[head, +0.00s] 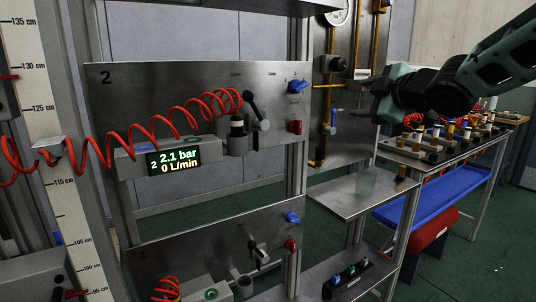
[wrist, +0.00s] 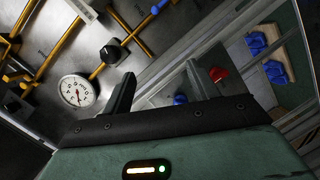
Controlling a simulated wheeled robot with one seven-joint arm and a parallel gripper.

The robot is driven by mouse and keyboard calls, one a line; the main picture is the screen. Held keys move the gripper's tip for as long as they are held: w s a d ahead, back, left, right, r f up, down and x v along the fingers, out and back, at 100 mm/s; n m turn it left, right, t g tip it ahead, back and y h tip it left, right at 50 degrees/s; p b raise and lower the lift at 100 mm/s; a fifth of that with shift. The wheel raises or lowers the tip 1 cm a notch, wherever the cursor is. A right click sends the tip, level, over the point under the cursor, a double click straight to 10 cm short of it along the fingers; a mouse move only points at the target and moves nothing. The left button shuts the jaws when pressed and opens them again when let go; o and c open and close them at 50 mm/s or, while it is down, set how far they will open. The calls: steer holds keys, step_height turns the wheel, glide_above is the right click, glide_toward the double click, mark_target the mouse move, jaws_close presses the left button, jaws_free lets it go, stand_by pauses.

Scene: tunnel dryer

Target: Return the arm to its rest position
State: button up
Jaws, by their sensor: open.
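My gripper (head: 372,103) is at the upper right of the head view, on the end of my arm that reaches in from the right edge. It is raised in front of the gauge panel and apart from it. In the wrist view my gripper (wrist: 160,92) shows its two dark fingers spread apart with nothing between them. It is open and empty. Most of my arm is outside the head view.
A steel panel marked 2 (head: 170,85) carries a red coiled hose (head: 152,126), levers and a display (head: 174,162) reading 2.1 bar. A round gauge (wrist: 76,90) and yellow pipes are near my gripper. A bench with fittings and a blue shelf (head: 430,205) stand right.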

steer(key=s+a+f+m+g+h+p, duration=0.1)
steer(key=s+a+f+m+g, duration=0.3)
steer(key=s+f, duration=0.4)
steer(key=s+a+f+m+g+h+p, duration=0.2)
steer(key=s+a+f+m+g, duration=0.15)
steer(key=s+a+f, duration=0.55)
steer(key=s+d+f+g, duration=0.1)
steer(key=s+g, duration=0.1)
steer(key=s, duration=0.5)
steer(key=s+d+f+m+g+h+p, duration=0.1)
steer(key=s+g, duration=0.1)
steer(key=s, duration=0.6)
steer(key=s+d+f+g, duration=0.1)
steer(key=s+g, duration=0.2)
steer(key=s, duration=0.5)
steer(key=shift+d+f+m+h+p, duration=0.3)
steer(key=shift+f+m+h, duration=0.05)
steer(key=shift+f+h, duration=0.05)
steer(key=shift+w, duration=0.1)
stand_by(0.6)
